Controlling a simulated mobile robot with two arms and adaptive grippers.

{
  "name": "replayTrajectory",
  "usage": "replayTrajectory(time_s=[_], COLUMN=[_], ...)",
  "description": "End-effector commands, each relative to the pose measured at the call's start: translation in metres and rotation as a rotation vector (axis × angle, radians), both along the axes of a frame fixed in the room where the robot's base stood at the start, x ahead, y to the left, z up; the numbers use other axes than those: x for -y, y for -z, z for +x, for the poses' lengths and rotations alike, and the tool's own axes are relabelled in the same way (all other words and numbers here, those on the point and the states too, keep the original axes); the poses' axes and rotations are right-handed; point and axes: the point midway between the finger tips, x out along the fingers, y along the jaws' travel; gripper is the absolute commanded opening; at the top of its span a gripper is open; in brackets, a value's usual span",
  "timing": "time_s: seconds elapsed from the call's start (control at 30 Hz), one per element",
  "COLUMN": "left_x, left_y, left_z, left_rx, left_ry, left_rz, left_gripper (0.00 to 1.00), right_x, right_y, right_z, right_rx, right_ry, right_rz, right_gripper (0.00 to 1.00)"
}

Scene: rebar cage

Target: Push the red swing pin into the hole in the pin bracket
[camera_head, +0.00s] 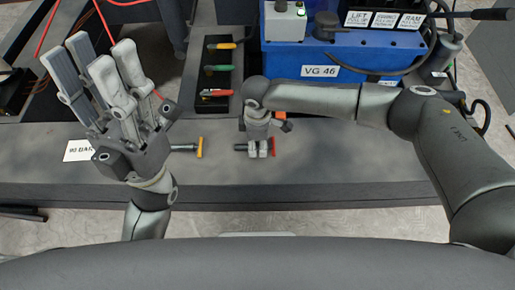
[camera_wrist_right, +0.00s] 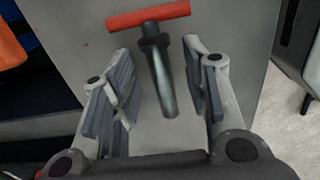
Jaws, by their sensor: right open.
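The red swing pin (camera_head: 273,146) is on the grey bench top under my right gripper in the head view. In the right wrist view the red swing pin (camera_wrist_right: 148,15) shows a red crossbar, a dark collar and a grey shaft running down between the fingers. My right gripper (camera_wrist_right: 158,68) is open around the shaft, with a gap on both sides. In the head view my right gripper (camera_head: 258,150) partly hides the pin. I cannot clearly make out the bracket or its hole. My left gripper (camera_head: 100,58) is open and empty, raised at the left.
A yellow-handled pin (camera_head: 199,147) is left of the red one. A dark tray (camera_head: 222,55) with several coloured-handled tools is behind. A blue machine marked VG 46 (camera_head: 320,71) stands at the back right. The bench front (camera_head: 330,192) is bare.

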Motion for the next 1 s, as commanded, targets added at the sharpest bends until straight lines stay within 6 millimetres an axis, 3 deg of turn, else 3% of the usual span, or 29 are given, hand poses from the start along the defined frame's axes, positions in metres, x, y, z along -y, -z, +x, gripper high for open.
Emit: replayTrajectory(time_s=[0.03, 0.27, 0.6, 1.0], left_x=[-0.0001, 0.0001, 0.0002, 0.0002], left_y=[0.0046, 0.0028, 0.0029, 0.0012], left_z=[0.0, 0.0002, 0.0002, 0.0003], left_rx=[0.002, 0.002, 0.002, 0.001], left_ry=[0.0, 0.0, 0.0, 0.0], left_rz=[-0.001, 0.0, 0.0, 0.001], left_gripper=[0.39, 0.39, 0.39, 0.39], right_x=[-0.0003, -0.0003, -0.0003, -0.0007], right_y=[0.0074, 0.0074, 0.0073, 0.0047], right_z=[0.0, -0.0001, -0.0002, 0.0001], right_rx=[0.0, 0.0, 0.0, 0.001], right_ry=[-0.001, 0.0, 0.0, 0.0], right_rz=[0.0, 0.001, 0.001, 0.002], right_gripper=[0.42, 0.42, 0.01, 0.0])
